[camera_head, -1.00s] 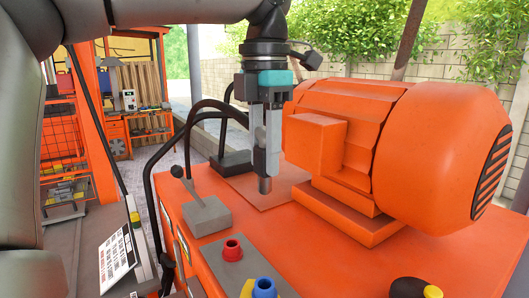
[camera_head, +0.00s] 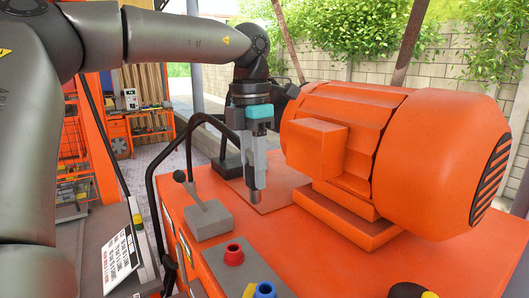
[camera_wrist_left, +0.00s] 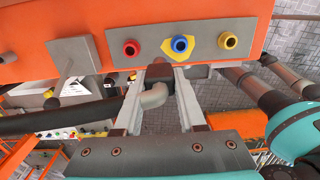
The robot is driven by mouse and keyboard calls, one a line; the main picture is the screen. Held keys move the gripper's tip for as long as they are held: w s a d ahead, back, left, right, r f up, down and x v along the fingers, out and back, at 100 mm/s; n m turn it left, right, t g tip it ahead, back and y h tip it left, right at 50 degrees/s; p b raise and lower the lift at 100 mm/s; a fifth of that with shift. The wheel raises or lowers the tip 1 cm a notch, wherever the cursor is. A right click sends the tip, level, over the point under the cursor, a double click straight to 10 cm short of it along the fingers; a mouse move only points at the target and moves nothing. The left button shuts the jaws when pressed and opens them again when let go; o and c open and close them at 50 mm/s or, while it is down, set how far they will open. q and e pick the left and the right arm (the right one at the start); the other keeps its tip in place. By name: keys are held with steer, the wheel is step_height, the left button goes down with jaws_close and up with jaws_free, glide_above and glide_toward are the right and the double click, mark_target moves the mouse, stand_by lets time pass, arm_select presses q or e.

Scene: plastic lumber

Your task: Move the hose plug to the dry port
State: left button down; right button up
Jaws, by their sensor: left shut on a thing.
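My left gripper (camera_head: 257,195) hangs fingers-down above the orange deck, beyond the port plate, in the head view. In the left wrist view its fingers (camera_wrist_left: 158,88) are shut on a grey elbow with a dark collar, which looks like the hose plug (camera_wrist_left: 154,96). A grey port plate (camera_wrist_left: 203,58) carries a red port (camera_wrist_left: 131,48), a blue port on a yellow plate (camera_wrist_left: 180,45) and a yellow port (camera_wrist_left: 228,40). The red port (camera_head: 233,254) and blue port (camera_head: 264,290) also show in the head view. I cannot tell which is the dry port. My right gripper is out of view.
A large orange motor (camera_head: 400,150) stands right of my left gripper. A black and yellow part (camera_head: 412,290) sits at the bottom right. Bare orange deck (camera_head: 320,260) lies in front of the motor.

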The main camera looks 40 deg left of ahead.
arm_select(q)
steer(key=a+f, duration=0.8)
steer(key=shift+w, duration=0.45)
step_height(320, 180, down, 7)
steer(key=b, duration=0.5)
steer(key=shift+f+b, duration=0.35)
steer(key=shift+b, duration=0.15)
stand_by(1.0)
steer(key=shift+f+b, duration=0.65)
steer(key=shift+f, duration=0.15)
steer(key=shift+f+b, duration=0.7)
steer(key=shift+f, duration=0.05)
steer(key=shift+s+f, duration=0.1)
steer(key=shift+f, duration=0.1)
stand_by(0.7)
